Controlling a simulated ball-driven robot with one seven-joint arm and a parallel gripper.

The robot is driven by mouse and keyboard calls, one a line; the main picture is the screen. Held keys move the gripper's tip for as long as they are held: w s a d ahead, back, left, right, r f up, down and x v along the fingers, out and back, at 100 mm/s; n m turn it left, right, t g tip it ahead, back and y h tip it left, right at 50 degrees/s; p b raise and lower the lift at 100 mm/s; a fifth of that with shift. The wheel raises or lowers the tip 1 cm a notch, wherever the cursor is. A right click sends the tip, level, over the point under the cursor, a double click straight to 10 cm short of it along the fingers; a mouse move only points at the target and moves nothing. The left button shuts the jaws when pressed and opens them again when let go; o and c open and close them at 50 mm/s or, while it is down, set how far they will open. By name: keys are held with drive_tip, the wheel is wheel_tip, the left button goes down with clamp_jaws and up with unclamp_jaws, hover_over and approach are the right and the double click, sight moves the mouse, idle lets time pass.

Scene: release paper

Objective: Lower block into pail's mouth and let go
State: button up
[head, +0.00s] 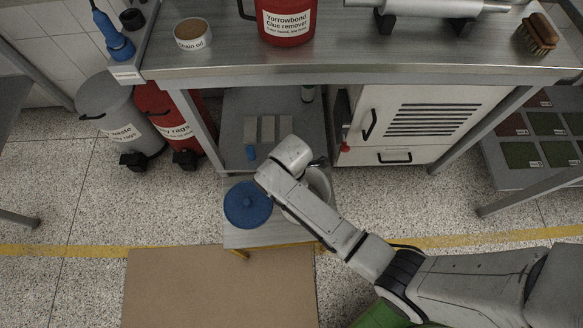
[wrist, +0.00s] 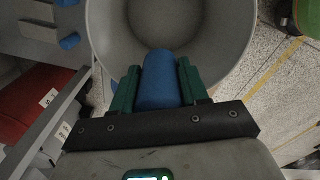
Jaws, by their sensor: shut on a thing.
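The blue block (wrist: 158,80) is held between the two green fingers of my gripper (wrist: 160,76). The gripper is shut on it. In the wrist view the block is in front of the open grey pail (wrist: 104,35), overlapping the near part of its mouth. The pail's inside looks empty where it shows. I cannot tell the height of the block above the rim. In the head view the pail (head: 321,184) stands on a low stand, partly hidden behind my arm. The fingers and the block are hidden there.
A blue round lid (head: 248,205) lies left of the pail on the low stand (head: 262,238). The workbench (head: 380,62) overhangs behind, with a white cabinet (head: 415,125) under it. Grey blocks and a small blue piece (head: 250,153) are on the lower shelf. Bins stand left.

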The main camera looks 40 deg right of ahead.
drive_tip(key=o, duration=1.2)
wheel_tip(320, 180, up, 11)
drive_tip(key=shift+f+p, duration=0.1)
drive_tip(key=shift+p, duration=0.75)
drive_tip(key=s+d+r+m, duration=0.2)
drive_tip(key=s+d+m, duration=0.2)
drive_tip(key=s+m, duration=0.4)
drive_tip(key=s+d+r+m+t, duration=0.1)
drive_tip(key=s+d+r+m, duration=0.2)
drive_tip(key=s+m, duration=0.5)
drive_tip(key=shift+s+d+r+m, duration=0.25)
drive_tip(key=shift+d+r+m, duration=0.05)
drive_tip(key=shift+d, duration=0.05)
